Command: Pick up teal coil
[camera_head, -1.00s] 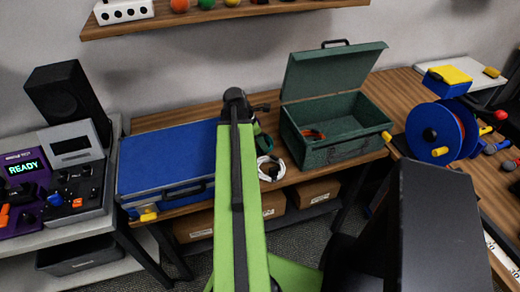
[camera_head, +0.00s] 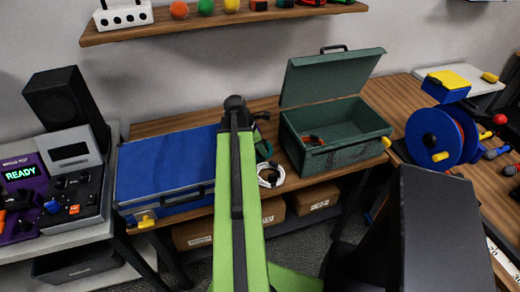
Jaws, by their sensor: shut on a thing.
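My gripper (camera_head: 261,117) is at the far end of my green arm, over the wooden bench, and mostly hidden behind the arm's dark end joint. Only a small dark part of it shows to the right. A dark teal piece, which looks like the teal coil (camera_head: 264,149), shows just right of the arm and below the gripper. Most of it is hidden by the arm. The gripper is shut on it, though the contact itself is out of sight.
A white cable coil (camera_head: 271,175) lies at the bench's front edge. An open green toolbox (camera_head: 345,158) with an orange-red item inside stands to the right. A blue case (camera_head: 165,163) lies to the left. A blue reel (camera_head: 433,136) stands further right. A shelf (camera_head: 220,18) hangs above.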

